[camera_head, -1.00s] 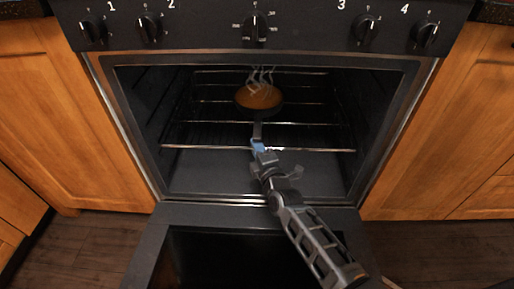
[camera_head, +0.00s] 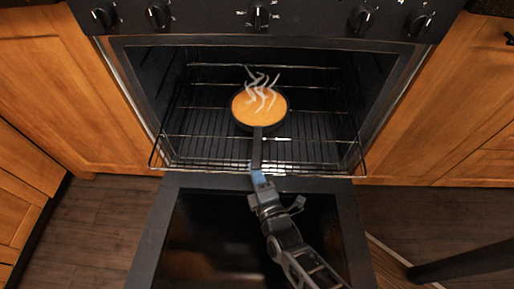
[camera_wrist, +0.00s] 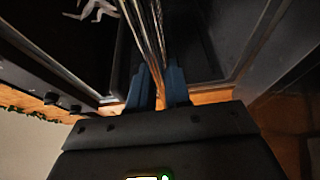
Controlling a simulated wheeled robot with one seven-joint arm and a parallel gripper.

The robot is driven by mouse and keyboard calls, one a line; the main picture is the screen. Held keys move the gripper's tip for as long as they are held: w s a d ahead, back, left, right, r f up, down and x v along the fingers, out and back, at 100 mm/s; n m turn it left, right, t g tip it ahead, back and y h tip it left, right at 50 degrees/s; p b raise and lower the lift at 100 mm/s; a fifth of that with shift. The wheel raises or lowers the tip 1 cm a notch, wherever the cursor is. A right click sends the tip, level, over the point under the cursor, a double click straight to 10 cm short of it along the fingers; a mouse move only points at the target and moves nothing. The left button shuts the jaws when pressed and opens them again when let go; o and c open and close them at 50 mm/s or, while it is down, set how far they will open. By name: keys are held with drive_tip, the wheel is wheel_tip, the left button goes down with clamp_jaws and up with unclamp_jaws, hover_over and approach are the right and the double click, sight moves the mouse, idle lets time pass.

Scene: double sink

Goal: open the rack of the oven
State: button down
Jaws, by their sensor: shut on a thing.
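The oven rack (camera_head: 200,150) is a wire shelf that sticks out of the oven cavity, its front edge over the lowered oven door (camera_head: 150,235). My gripper (camera_head: 259,179) is at the middle of the rack's front edge. In the wrist view, the rack's wires (camera_wrist: 150,35) run between the blue fingertips (camera_wrist: 158,85), which are shut on it. A dark pan (camera_head: 258,108) with orange-brown contents and white steam sits on the rack. Its handle (camera_head: 257,150) points toward my gripper and ends close to the fingertips.
Control knobs (camera_head: 260,17) line the panel above the oven. Wooden cabinets stand left (camera_head: 75,95) and right (camera_head: 465,110). The open door lies below the rack, under my arm. Floor (camera_head: 105,225) is free to the left of the door.

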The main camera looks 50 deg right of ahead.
drive_tip(key=shift+s+a, duration=0.8)
drive_tip(key=shift+a, duration=0.25)
drive_tip(key=shift+s+a, duration=0.8)
drive_tip(key=shift+a, duration=0.2)
drive_tip(key=c, duration=1.2)
unclamp_jaws()
drive_tip(key=shift+o, duration=0.2)
drive_tip(key=p+v, duration=0.1)
drive_tip(key=v, duration=0.6)
drive_tip(key=shift+s+a, duration=0.2)
drive_tip(key=shift+s, duration=0.15)
